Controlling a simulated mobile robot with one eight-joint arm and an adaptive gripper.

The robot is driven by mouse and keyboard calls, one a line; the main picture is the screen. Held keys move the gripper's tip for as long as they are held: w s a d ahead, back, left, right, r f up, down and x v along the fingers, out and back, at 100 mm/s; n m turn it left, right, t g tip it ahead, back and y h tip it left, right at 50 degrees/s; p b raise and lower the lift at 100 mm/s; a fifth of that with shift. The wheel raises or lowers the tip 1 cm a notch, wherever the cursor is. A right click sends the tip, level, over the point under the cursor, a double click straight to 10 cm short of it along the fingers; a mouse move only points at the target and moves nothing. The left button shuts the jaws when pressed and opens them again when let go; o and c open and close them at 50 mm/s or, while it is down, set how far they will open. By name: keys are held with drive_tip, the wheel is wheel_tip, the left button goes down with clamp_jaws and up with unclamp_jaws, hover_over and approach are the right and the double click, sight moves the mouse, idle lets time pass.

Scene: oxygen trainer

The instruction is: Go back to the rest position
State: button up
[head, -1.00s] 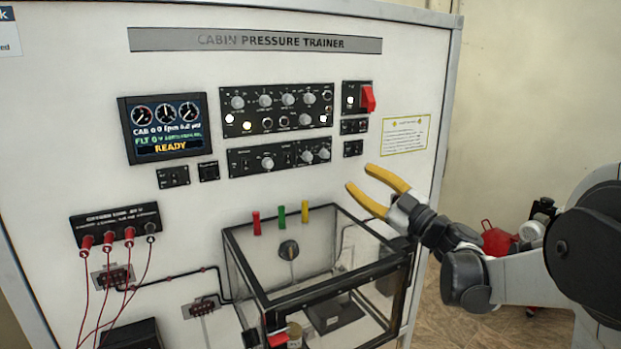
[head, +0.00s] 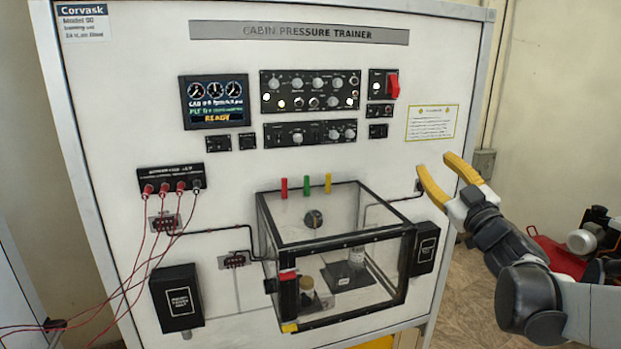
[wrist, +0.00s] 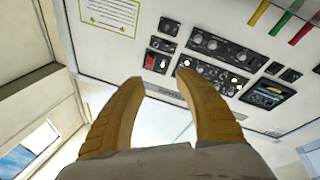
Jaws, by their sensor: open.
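My gripper (head: 440,176) has two yellow fingers, spread apart with nothing between them. In the head view it is at the right, in front of the right edge of the cabin pressure trainer panel (head: 225,65), below the yellow-bordered label (head: 432,122). It looks apart from the panel. In the wrist view the open fingers (wrist: 163,95) point toward the panel, which appears upside down with the red switch (wrist: 150,62) and the screen (wrist: 268,94) beyond them.
A clear box with a black frame (head: 345,238) stands out from the panel's lower middle, left of my gripper. Red leads (head: 150,250) hang at the left. Red and black equipment (head: 590,240) lies at the right behind my arm.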

drive_tip(key=s+d+f+m+g+h+b, duration=0.2)
drive_tip(key=s+f+m+g+h+b, duration=0.5)
drive_tip(key=s+f, duration=0.65)
drive_tip(key=s+a+f+g+y+b, duration=0.1)
drive_tip(key=s+a+f+g+b, duration=0.1)
drive_tip(key=s+a+f, duration=0.3)
drive_tip(key=s+a+f+g+y+b, duration=0.1)
drive_tip(key=s+a+f+g, duration=0.4)
drive_tip(key=s+f, duration=0.8)
wheel_tip(320, 180, down, 6)
drive_tip(key=shift+s+r+m+y+b, duration=0.2)
drive_tip(key=shift+m+y+b, duration=0.1)
drive_tip(key=shift+m+b, duration=0.15)
